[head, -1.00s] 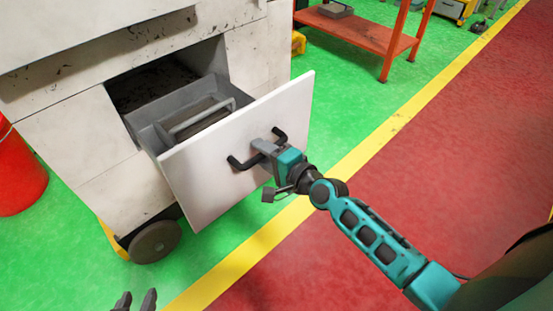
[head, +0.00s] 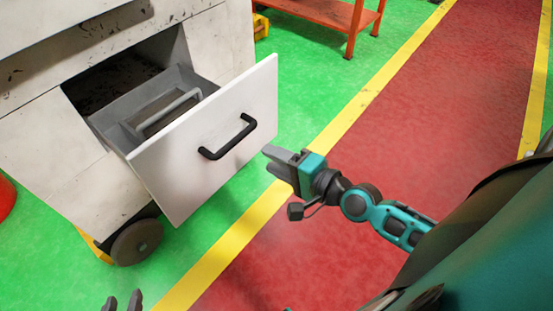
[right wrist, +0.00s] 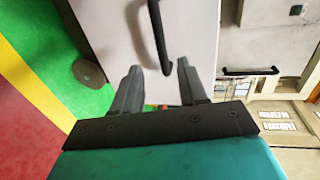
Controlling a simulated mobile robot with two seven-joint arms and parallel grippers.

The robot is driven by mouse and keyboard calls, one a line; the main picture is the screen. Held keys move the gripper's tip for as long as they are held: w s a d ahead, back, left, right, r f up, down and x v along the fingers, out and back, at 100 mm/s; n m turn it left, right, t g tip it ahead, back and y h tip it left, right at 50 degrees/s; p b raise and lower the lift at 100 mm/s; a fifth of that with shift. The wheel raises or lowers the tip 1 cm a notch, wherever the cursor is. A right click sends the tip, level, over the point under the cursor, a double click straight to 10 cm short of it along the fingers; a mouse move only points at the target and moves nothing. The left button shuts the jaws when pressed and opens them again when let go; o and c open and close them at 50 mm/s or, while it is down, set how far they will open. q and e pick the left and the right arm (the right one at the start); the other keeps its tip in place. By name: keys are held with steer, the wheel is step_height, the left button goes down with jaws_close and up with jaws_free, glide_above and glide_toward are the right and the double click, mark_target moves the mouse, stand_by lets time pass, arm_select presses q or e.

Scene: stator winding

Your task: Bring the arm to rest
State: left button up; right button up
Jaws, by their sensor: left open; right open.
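My right gripper (head: 270,159) is open and empty, just to the right of the open drawer's white front (head: 190,165) and apart from the black handle (head: 228,138). In the right wrist view its two fingers (right wrist: 156,88) stand apart, with the black handle (right wrist: 160,35) beyond the fingertips and nothing between them. My left gripper (head: 123,301) shows only as fingertips at the bottom edge of the head view. The fingers are apart with nothing seen between them.
The drawer sticks out of a white wheeled cabinet (head: 45,150) and holds a grey part with a handle (head: 165,110). A red shelf (head: 325,14) stands at the back. The red floor lane (head: 420,120) is clear.

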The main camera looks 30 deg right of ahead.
stand_by(0.4)
steer(key=s+a+f+n+g+h+p, duration=0.2)
steer(key=s+f+n, duration=0.5)
steer(key=n, duration=0.9)
steer(key=shift+s+a+f+n+g+h, duration=0.35)
steer(key=shift+a+f+g+h, duration=0.4)
steer(key=shift+a+g, duration=0.2)
steer(key=shift+p, duration=0.3)
